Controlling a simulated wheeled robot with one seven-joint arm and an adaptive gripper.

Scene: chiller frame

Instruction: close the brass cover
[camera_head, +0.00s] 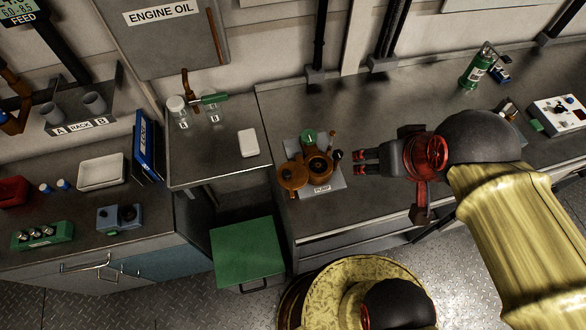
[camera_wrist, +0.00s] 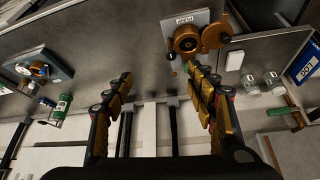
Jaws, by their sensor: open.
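The brass cover (camera_head: 293,176) is a round disc lying off to the left of the brass pump housing (camera_head: 329,177); the housing's round mouth is uncovered. Both are on a grey plate labelled PUMP at the bench's left part. In the wrist view the cover (camera_wrist: 217,36) sits to the right of the housing (camera_wrist: 187,30), beyond my fingertips. My gripper (camera_head: 360,162) is right of the pump with its fingers pointing left toward it. In the wrist view my gripper (camera_wrist: 160,80) has its two fingers well apart, with nothing between them.
A green-topped part (camera_head: 309,136) stands behind the pump, and a dark knob (camera_head: 337,155) is on its right. A white block (camera_head: 248,143) and glass jars (camera_head: 178,112) are on the side counter. A green bottle (camera_head: 478,66) stands at the back right. The bench behind my gripper is mostly clear.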

